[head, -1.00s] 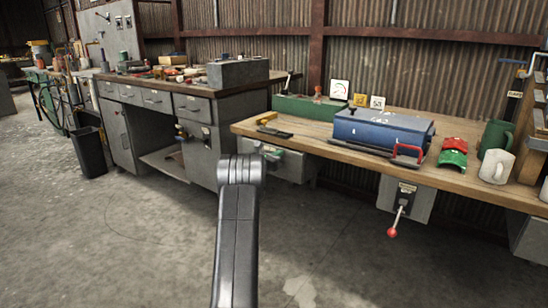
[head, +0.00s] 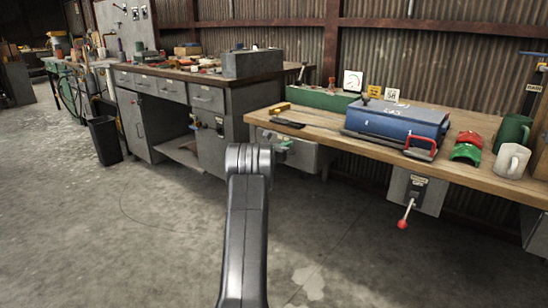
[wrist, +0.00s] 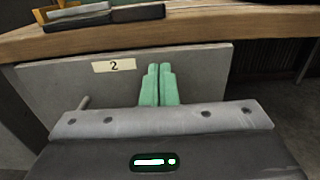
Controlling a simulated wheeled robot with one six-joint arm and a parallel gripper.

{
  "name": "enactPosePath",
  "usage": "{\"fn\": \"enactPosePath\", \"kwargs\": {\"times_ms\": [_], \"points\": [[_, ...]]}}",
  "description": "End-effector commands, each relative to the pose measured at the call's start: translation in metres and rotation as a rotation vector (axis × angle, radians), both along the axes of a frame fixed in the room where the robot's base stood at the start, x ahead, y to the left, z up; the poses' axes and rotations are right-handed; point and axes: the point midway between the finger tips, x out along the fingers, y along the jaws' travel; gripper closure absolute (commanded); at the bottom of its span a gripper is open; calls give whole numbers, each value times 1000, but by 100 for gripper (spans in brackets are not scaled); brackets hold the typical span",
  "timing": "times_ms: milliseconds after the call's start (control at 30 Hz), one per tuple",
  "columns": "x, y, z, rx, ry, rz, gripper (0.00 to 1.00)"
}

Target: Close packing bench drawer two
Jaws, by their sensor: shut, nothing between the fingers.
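Packing bench drawer two is a grey panel (wrist: 205,72) with a cream label reading "2" (wrist: 114,65), just under the wooden bench top in the wrist view. In the head view the drawer (head: 305,157) is under the left part of the bench, partly hidden by my arm. My gripper shows two green fingers (wrist: 158,86), shut and empty, pointing at the panel right of the label. It also shows small and green in the head view (head: 283,143). I cannot tell whether the fingertips touch the panel, or how far the drawer stands out.
A grey workbench (head: 210,130) stands left. The foreground floor is clear.

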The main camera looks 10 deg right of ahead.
Motion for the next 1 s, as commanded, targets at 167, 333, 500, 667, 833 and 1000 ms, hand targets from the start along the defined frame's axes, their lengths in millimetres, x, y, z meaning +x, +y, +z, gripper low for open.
{"fn": "enactPosePath", "kwargs": {"times_ms": [167, 333, 500, 667, 833, 1000], "points": [[-18, 28, 1, 1, 5, 1, 100], [-38, 55, -1, 1, 6, 2, 100], [-53, 74, -2, 2, 5, 1, 100], [-61, 82, -3, 2, 4, -1, 100], [-63, 84, -4, 2, 4, -1, 100], [-62, 84, -4, 2, 4, -1, 100]]}}
